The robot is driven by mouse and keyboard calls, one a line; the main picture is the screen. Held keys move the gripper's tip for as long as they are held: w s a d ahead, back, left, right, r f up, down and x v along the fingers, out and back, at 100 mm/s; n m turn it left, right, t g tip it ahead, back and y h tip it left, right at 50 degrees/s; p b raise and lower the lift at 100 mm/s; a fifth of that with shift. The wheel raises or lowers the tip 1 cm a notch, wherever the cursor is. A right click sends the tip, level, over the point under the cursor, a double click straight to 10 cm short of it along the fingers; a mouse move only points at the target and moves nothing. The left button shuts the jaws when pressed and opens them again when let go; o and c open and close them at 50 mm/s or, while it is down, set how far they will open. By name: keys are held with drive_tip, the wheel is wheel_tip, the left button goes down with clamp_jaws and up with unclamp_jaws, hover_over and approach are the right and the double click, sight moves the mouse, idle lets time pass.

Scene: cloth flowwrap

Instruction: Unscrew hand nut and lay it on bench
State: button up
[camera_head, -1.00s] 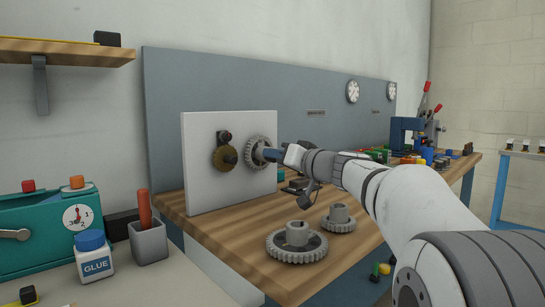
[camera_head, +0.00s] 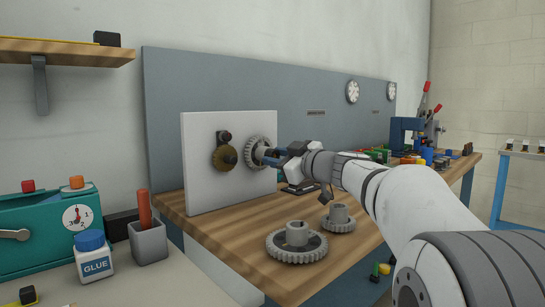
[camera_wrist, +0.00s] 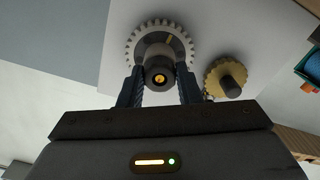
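The hand nut (camera_wrist: 159,75) is a dark round piece with a yellow centre, in front of the pale grey toothed gear (camera_wrist: 133,42) in the wrist view. My gripper (camera_wrist: 161,72) has one blue fingertip on each side of the nut, and they appear to touch it. In the head view my gripper (camera_head: 268,156) reaches in from the right to the grey gear (camera_head: 251,151) on the upright white panel (camera_head: 202,135). The nut is largely hidden there by the fingers. The wooden bench (camera_head: 230,228) lies below.
A brass gear (camera_head: 220,158) with a dark knob is mounted left of the grey gear, close to a finger in the wrist view. Two grey gears, a large one (camera_head: 278,250) and a small one (camera_head: 340,226), lie on the bench. Bare wood shows in front of the panel.

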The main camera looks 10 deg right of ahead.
drive_tip(key=o, duration=0.5)
wheel_tip(320, 180, up, 10)
drive_tip(key=p, duration=0.4)
